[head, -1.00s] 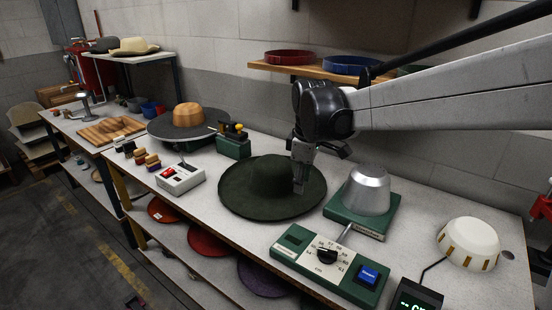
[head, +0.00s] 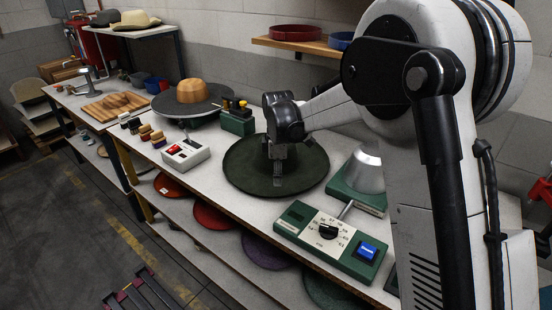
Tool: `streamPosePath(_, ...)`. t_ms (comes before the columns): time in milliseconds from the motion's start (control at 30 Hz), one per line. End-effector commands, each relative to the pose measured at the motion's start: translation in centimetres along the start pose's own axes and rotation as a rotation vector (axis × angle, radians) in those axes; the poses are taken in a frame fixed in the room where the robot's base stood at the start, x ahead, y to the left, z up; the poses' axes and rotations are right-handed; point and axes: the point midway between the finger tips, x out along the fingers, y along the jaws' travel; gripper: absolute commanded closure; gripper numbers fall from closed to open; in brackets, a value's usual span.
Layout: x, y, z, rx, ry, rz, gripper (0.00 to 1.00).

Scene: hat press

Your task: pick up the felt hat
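The dark green felt hat (head: 243,174) lies brim-down on the long worktable, with its wide brim spread flat and its crown partly hidden by my arm. My gripper (head: 278,184) points down at the front of the hat, over or at the near side of the crown and the brim. One finger shows clearly against the felt. I cannot tell whether the gripper touches the hat or how far its fingers are apart.
A control box (head: 327,238) with a dial and blue button sits in front right of the hat, by a metal cone on a green base (head: 362,175). A white switch box (head: 185,153) and a wooden hat block (head: 194,91) stand to the left.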

Motion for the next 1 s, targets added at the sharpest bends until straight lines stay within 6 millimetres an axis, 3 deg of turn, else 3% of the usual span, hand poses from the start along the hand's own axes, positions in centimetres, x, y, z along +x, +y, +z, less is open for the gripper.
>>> streamPosePath(100, 1.6, 0.1, 0.0, 0.0, 0.0, 0.0, 0.68)
streamPosePath(467, 3.8, 0.2, 0.1, 0.001, 0.0, 0.0, 0.68)
streamPosePath(733, 7.3, 0.4, 0.1, 0.001, 0.0, 0.0, 0.68)
streamPosePath(1000, 7.7, 0.4, 0.1, 0.001, 0.0, 0.0, 0.7)
